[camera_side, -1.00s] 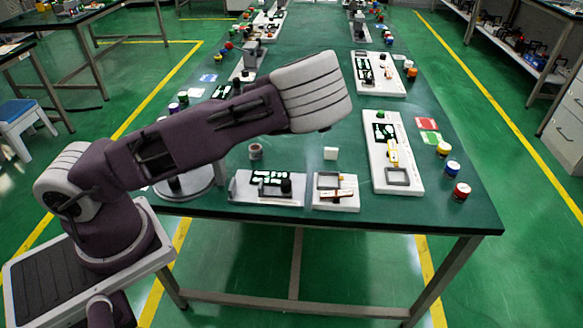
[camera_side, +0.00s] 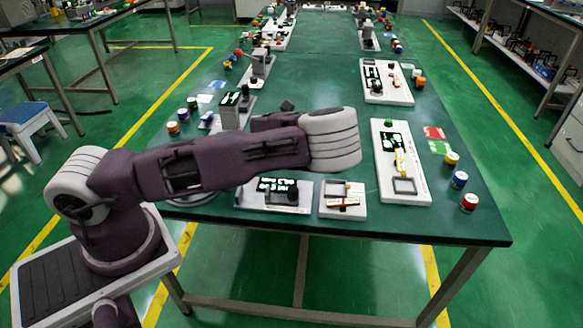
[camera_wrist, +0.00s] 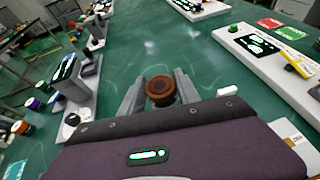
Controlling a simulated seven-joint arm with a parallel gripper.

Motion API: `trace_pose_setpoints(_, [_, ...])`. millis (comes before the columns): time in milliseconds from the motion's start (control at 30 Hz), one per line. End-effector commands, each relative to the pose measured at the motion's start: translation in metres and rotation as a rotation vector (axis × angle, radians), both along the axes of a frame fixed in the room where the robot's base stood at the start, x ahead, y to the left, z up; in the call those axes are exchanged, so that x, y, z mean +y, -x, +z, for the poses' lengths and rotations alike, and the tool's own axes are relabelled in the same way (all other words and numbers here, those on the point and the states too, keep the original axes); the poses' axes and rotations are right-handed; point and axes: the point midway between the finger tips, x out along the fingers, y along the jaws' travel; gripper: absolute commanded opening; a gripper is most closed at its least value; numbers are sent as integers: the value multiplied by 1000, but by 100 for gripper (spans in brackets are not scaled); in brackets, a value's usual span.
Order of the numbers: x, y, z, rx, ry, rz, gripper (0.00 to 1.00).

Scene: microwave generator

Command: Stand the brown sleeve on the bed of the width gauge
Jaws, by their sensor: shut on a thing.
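The brown sleeve (camera_wrist: 162,88) is a short round ring with a dark centre. In the wrist view it stands between the two grey fingers of my gripper (camera_wrist: 161,84), which is shut on it. I cannot tell whether it touches the table. In the side view my arm hides the fingers and the sleeve. No label names the width gauge. One white bench unit with a display, a yellow part and a grey frame (camera_side: 403,186) stands at the right; it also shows in the wrist view (camera_wrist: 268,50). A grey unit with a display (camera_side: 248,199) stands at the front edge.
A small white plate with a frame (camera_side: 343,211) is beside the grey unit. An upright display unit (camera_side: 231,116) stands at the left, also in the wrist view (camera_wrist: 66,68). A white block (camera_wrist: 228,90) lies right of my gripper. Several coloured jars (camera_side: 459,180) line the right edge.

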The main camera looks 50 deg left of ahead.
Motion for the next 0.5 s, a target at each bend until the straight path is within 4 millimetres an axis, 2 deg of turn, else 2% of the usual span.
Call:
trace_pose_setpoints(100, [7,3,-7,-3,0,25,0])
trace_pose_setpoints(333, [7,3,-8,-3,-1,23,0])
trace_pose_setpoints(500, [7,4,-41,0,-2,22,0])
